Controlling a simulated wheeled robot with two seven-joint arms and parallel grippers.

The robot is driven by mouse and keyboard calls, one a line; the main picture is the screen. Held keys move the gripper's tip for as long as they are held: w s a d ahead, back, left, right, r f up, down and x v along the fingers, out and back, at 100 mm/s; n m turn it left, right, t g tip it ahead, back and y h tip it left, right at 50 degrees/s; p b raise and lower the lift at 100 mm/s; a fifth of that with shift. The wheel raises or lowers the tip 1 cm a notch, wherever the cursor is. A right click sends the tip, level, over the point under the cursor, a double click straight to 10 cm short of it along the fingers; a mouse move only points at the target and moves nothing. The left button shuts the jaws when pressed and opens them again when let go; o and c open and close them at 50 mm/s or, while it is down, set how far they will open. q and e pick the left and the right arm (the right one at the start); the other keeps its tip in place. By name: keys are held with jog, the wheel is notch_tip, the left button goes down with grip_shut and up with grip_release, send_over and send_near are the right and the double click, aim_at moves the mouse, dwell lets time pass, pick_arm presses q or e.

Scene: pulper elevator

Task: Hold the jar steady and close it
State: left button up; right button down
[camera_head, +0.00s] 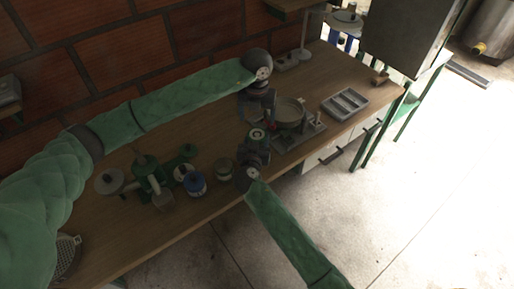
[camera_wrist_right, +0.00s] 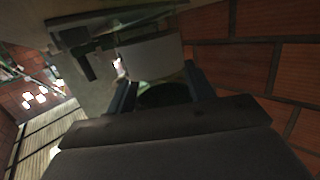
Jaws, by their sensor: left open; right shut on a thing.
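My right gripper (camera_head: 257,138) is over the bench, its arm coming up from the bottom. It is shut on a small round thing with a pale rim (camera_head: 257,133); a dark green rounded shape shows between the fingers in the right wrist view (camera_wrist_right: 163,95). I cannot tell whether it is the jar or its lid. My left gripper (camera_head: 270,118) points down just behind it, beside the scale; it is open, and its fingertips are mostly hidden.
A blue-and-white container (camera_head: 195,184) and a green hand-cranked machine (camera_head: 150,178) stand to the left. The brick wall (camera_head: 120,60) runs behind the wooden bench (camera_head: 100,238).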

aim_at(257, 134)
pick_arm(q)
jog(key=shift+r, duration=0.15)
dwell(0.3)
jog(key=shift+f, duration=4.05)
jog(key=c, duration=1)
jog(key=shift+m, duration=1.4)
